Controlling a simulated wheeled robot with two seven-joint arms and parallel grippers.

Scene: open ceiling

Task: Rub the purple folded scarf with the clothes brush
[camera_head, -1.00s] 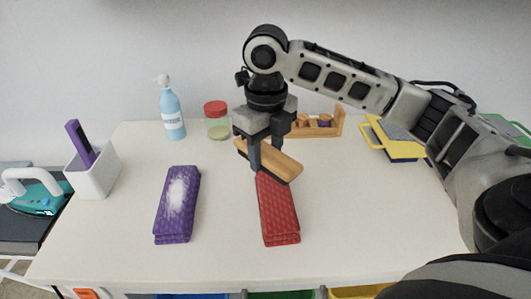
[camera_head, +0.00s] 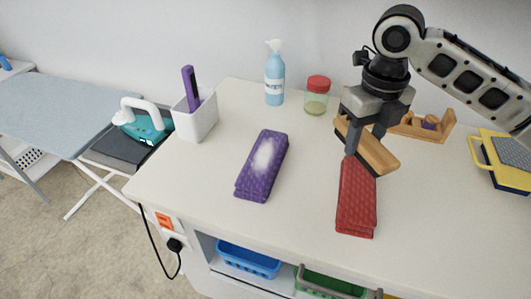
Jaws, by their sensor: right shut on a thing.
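The purple folded scarf (camera_head: 258,180) lies on the table left of the middle, with a white dusty patch on its top. The clothes brush (camera_head: 367,149) has a wooden back and a dark underside. My right gripper (camera_head: 365,140) is shut on the brush and holds it tilted over the far end of a red folded scarf (camera_head: 357,205). I cannot tell whether the brush touches the red scarf. The brush is to the right of the purple scarf and apart from it. My left gripper is not in view.
A white bin (camera_head: 196,118) with a purple item, a blue spray bottle (camera_head: 274,78) and a red-lidded jar (camera_head: 317,95) stand at the back. A wooden rack (camera_head: 425,128) and a yellow case (camera_head: 503,160) are at right. Bare table (camera_head: 308,165) lies between the scarves.

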